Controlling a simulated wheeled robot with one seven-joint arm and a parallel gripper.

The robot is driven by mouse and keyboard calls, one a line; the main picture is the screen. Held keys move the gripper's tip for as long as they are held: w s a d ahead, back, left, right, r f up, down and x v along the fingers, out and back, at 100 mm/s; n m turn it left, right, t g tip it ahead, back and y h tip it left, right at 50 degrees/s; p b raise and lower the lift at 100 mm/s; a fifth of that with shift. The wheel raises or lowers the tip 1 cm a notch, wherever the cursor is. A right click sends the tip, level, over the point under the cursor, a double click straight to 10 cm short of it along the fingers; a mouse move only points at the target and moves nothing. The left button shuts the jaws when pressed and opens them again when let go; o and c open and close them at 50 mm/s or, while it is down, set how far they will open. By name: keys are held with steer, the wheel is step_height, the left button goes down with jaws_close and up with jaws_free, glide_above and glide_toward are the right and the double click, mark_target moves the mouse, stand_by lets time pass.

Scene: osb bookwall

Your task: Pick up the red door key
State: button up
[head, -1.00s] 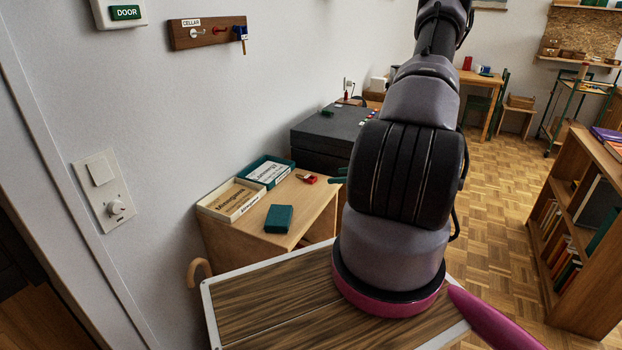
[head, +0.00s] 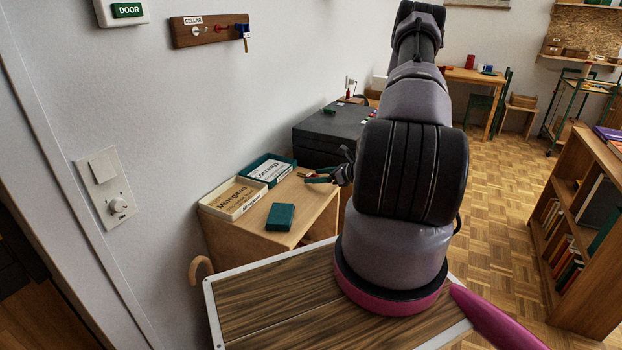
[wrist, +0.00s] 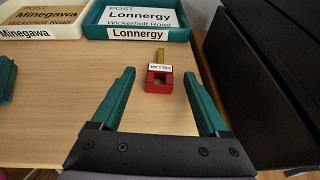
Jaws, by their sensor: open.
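The red key (wrist: 159,80) lies on the light wooden desk, with a squarish red bow, a white tag reading CELLAR and a brass-coloured shaft pointing away from my gripper. In the head view, only a little red of the key (head: 303,174) shows beside my fingers. My gripper (wrist: 165,97) is open and empty. Its two teal fingers point toward the key, one on each side in the wrist view; I cannot tell their exact height above the desk. In the head view, my gripper (head: 318,176) is over the desk's right part.
Two mail trays, Minegawa (head: 233,197) and Lonnergy (head: 268,170), stand at the desk's wall side. A teal box (head: 280,217) lies near the front. A dark cabinet (head: 330,130) stands close to the right. On the wall, a CELLAR key rack (head: 208,30) holds a blue key (head: 242,32).

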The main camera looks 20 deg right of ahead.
jaws_close()
step_height(320, 180, up, 10)
stand_by(0.8)
